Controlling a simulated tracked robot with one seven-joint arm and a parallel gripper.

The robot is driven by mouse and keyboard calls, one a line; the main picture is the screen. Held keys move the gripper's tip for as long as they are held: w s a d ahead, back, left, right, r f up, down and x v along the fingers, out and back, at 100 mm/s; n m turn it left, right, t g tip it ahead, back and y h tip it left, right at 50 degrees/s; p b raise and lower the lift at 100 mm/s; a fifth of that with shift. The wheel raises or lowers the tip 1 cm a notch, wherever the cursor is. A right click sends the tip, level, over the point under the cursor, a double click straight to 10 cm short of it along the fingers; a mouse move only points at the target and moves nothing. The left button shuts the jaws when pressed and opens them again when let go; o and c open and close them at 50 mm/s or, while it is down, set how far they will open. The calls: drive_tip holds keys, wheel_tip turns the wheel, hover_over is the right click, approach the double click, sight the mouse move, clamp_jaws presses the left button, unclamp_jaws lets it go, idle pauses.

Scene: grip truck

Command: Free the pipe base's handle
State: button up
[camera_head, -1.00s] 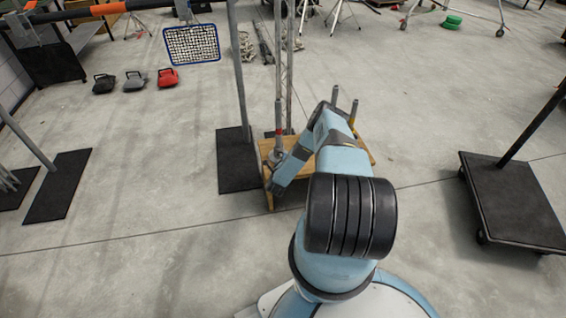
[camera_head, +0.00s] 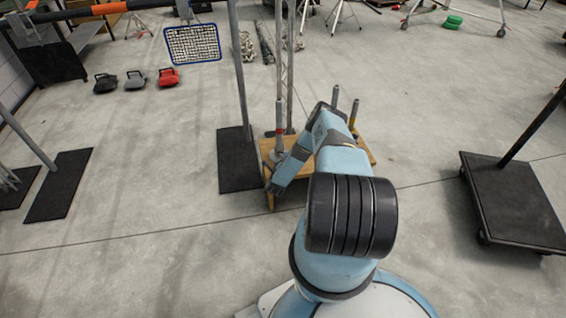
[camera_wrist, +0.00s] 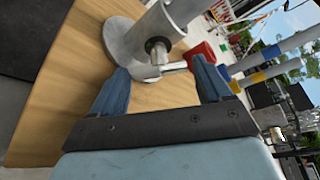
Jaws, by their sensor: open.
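The pipe base (camera_wrist: 123,42) is a round grey metal flange with an upright tube on a wooden board (camera_wrist: 65,95). Its handle (camera_wrist: 174,67), a short metal bar, sticks out to the right from a dark-centred bolt in the wrist view. My gripper (camera_wrist: 158,80) is open, its two blue fingers on either side of the handle and bolt area. I cannot tell whether either finger touches the metal. In the head view the base (camera_head: 279,154) stands at the left of the low wooden platform, with my gripper (camera_head: 262,181) just in front of it.
A red piece (camera_wrist: 202,51) lies close to the handle's end. Other pipes with blue and yellow bands stand to its right. A black plate with a post (camera_head: 238,172) is left of the platform. A black wheeled base (camera_head: 515,205) stands at the right. Open floor lies between.

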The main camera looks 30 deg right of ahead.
drive_tip(key=shift+s+a, duration=0.25)
drive_tip(key=v, duration=1.3)
